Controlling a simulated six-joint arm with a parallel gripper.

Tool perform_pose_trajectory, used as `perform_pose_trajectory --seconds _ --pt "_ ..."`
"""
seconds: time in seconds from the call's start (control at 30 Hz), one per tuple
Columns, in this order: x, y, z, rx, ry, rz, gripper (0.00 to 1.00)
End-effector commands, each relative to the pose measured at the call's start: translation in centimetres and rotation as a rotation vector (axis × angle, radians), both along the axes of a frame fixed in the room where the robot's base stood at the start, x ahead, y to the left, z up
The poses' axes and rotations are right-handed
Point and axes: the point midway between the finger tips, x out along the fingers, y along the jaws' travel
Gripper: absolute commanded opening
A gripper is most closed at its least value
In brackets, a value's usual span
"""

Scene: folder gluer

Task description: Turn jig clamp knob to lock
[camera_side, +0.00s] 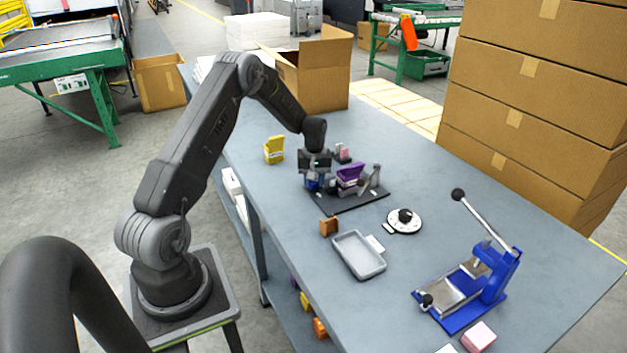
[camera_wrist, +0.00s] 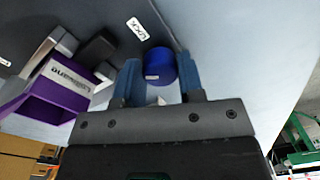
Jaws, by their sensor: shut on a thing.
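The jig is a black plate (camera_side: 345,203) on the blue-grey table, with grey brackets and a purple box (camera_side: 350,174) in it. The box, with white lettering, also shows in the wrist view (camera_wrist: 55,90). A round blue knob (camera_wrist: 161,66) sits at the edge of the plate, beside a white label (camera_wrist: 136,28). My gripper (camera_side: 314,182) is low over the left side of the jig, pointing down. In the wrist view, its two blue fingers (camera_wrist: 159,76) are on either side of the blue knob and shut on it. The knob's turn angle cannot be told.
A yellow holder (camera_side: 274,150) stands left of the jig. A brown block (camera_side: 329,227), grey tray (camera_side: 358,256) and white dial with black knob (camera_side: 404,221) lie in front. A blue lever press (camera_side: 475,285) stands at the right. An open carton (camera_side: 322,82) is behind.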

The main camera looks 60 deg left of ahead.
Motion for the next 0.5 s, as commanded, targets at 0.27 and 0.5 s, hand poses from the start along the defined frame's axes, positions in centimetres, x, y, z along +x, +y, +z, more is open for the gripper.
perform_pose_trajectory --seconds 0.27,0.5 --pt "-0.03 -0.08 0.05 -0.001 0.001 -0.266 0.12" --pt "-0.08 -0.10 0.03 -0.002 0.002 -0.494 0.12"
